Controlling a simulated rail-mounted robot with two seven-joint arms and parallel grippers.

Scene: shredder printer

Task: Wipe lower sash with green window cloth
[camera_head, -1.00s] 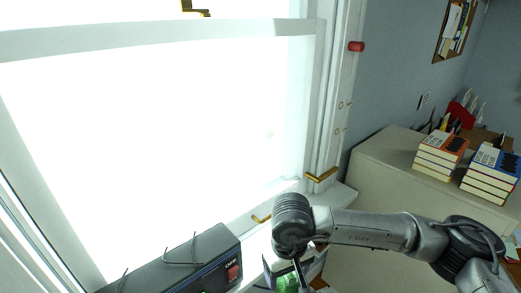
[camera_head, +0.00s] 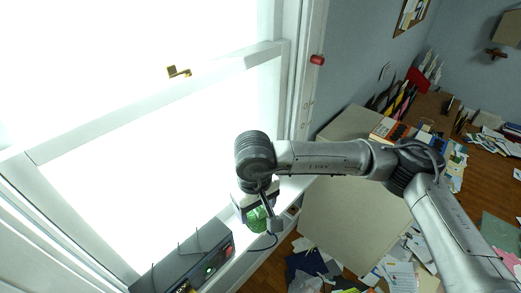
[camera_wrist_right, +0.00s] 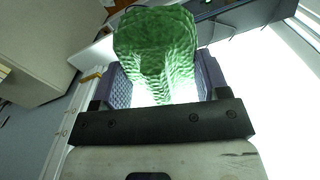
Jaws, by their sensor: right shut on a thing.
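The lower sash (camera_head: 160,170) is a white-framed window pane, glaring bright, on the left of the head view. My right gripper (camera_head: 262,212) is in front of the sash's lower right part, above the sill. It is shut on the green window cloth (camera_head: 258,218). The cloth also shows large in the right wrist view (camera_wrist_right: 158,48), bunched between the two fingers. Whether the cloth touches the glass I cannot tell. My left gripper is in neither view.
A dark shredder-like box (camera_head: 185,262) with lit buttons and thin wires stands at the sill's left. A beige cabinet (camera_head: 345,215) is to the right, with books (camera_head: 395,130) on it. Papers (camera_head: 405,255) litter the floor. A brass latch (camera_head: 178,72) sits on the sash's top rail.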

